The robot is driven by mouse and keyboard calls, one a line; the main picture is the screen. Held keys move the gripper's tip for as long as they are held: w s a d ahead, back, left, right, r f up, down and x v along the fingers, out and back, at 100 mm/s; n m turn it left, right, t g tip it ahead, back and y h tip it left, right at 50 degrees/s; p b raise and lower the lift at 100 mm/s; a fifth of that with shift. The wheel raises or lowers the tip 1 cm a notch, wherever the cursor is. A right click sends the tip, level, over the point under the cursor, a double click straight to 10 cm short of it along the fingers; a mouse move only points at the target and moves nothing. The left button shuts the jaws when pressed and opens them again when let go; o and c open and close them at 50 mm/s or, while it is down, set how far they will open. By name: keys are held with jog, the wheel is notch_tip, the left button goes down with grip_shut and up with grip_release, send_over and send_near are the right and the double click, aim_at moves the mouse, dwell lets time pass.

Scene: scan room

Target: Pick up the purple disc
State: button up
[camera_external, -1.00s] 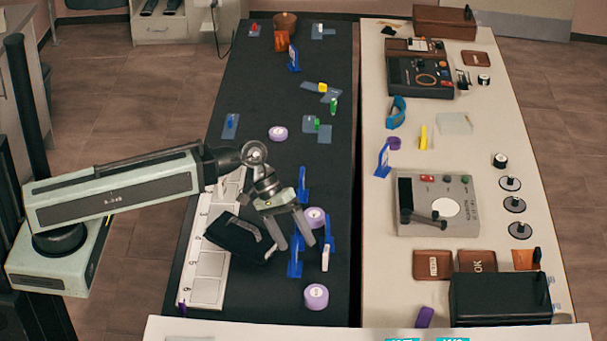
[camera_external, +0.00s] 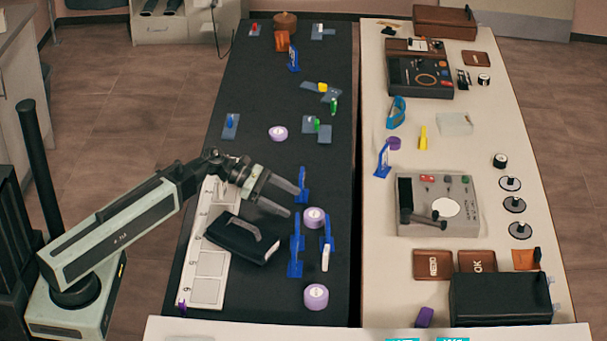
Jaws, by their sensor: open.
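Three purple discs with pale tops lie on the black table. One disc (camera_external: 314,218) is just right of and below my fingertips, one disc (camera_external: 316,297) is nearer the front edge, and one disc (camera_external: 278,133) is farther back. I cannot tell which is meant. My gripper (camera_external: 294,202) is open and points right, with its two fingers spread and nothing between them. It looks apart from the nearest disc, and its height above the table is hard to tell.
A black case (camera_external: 236,240) lies on a white numbered strip (camera_external: 205,291). A cream table (camera_external: 375,250) with devices stands right.

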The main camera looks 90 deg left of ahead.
aim_at(310, 214)
jog(key=b+x, duration=0.2)
jog(key=x, duration=0.5)
jog(key=shift+w+d+f+b, duration=0.15)
jog(key=shift+d+f+b, duration=0.1)
jog(key=shift+b, duration=0.15)
jog(key=shift+r, duration=0.1)
jog(key=shift+c, duration=0.6)
jog(key=c, duration=1.4)
notch_tip(310, 214, up, 10)
jog(key=p, duration=1)
